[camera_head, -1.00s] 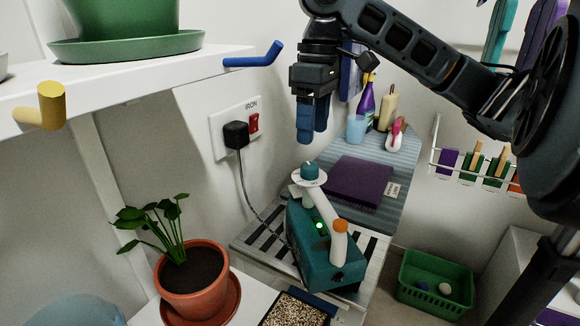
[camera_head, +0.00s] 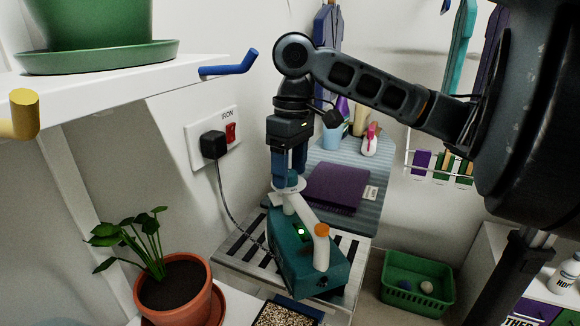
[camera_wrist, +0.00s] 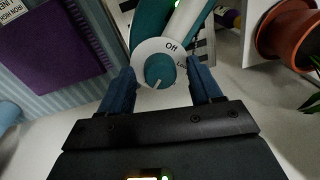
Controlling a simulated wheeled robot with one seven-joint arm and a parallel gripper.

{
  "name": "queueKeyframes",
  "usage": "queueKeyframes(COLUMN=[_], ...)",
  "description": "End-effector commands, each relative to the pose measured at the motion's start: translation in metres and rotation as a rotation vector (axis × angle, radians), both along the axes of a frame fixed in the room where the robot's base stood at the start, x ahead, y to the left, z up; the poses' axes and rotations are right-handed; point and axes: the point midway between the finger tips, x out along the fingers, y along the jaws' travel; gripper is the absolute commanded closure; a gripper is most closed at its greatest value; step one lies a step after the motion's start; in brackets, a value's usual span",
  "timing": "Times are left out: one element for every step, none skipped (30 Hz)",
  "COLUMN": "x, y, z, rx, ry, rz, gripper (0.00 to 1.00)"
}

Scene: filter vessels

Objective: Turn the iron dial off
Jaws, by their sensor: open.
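The teal iron (camera_head: 310,262) stands on the slatted rest at the end of the ironing board, its green light lit. Its dial (camera_wrist: 159,70) is a teal knob with a white line on a white disc marked "Off", seen in the wrist view. The white line points down and left, away from "Off". My gripper (camera_head: 289,180) points down over the dial, fingers around its height. In the wrist view, the open blue fingers (camera_wrist: 160,88) lie on either side of the knob, with gaps visible. In the head view the fingers hide the knob.
A wall socket (camera_head: 214,138) labelled IRON has a black plug and red switch. A folded purple cloth (camera_head: 337,187) lies on the striped board. A potted plant (camera_head: 172,290) stands at front left. A green basket (camera_head: 417,285) is at lower right.

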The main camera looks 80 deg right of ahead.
Motion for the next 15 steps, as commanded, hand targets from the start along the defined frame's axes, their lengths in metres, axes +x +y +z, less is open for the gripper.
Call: queueKeyframes(x=[0.0,0.0,0.0,-0.0001,0.0,-0.0001,-0.0001,-0.0001,-0.0001,-0.0001,-0.0001,-0.0001,-0.0001,-0.0001,-0.0001], y=[0.0,0.0,0.0,0.0,0.0,-0.0001,-0.0001,-0.0001,-0.0001,-0.0001,-0.0001,-0.0001,-0.0001,-0.0001,0.0], z=[0.0,0.0001,0.0001,0.0001,0.0002,0.0002,0.0002,0.0002,0.0003,0.0003,0.0003,0.0003,0.0003,0.0003,0.0003], rx=[0.0,0.0,0.0,0.0,0.0,0.0,0.0,0.0,0.0,0.0,0.0,0.0,0.0,-0.001,0.0], ry=[0.0,0.0,0.0,0.0,0.0,0.0,0.0,0.0,0.0,0.0,0.0,0.0,0.0,0.0,0.0], rz=[0.0,0.0,0.0,0.0,0.0,0.0,0.0,0.0,0.0,0.0,0.0,0.0,0.0,0.0,0.0], gripper=[0.36,0.36,0.36,0.36,0.39,0.43,0.46,0.48,0.52,0.55,0.58,0.62,0.65,0.68,0.72])
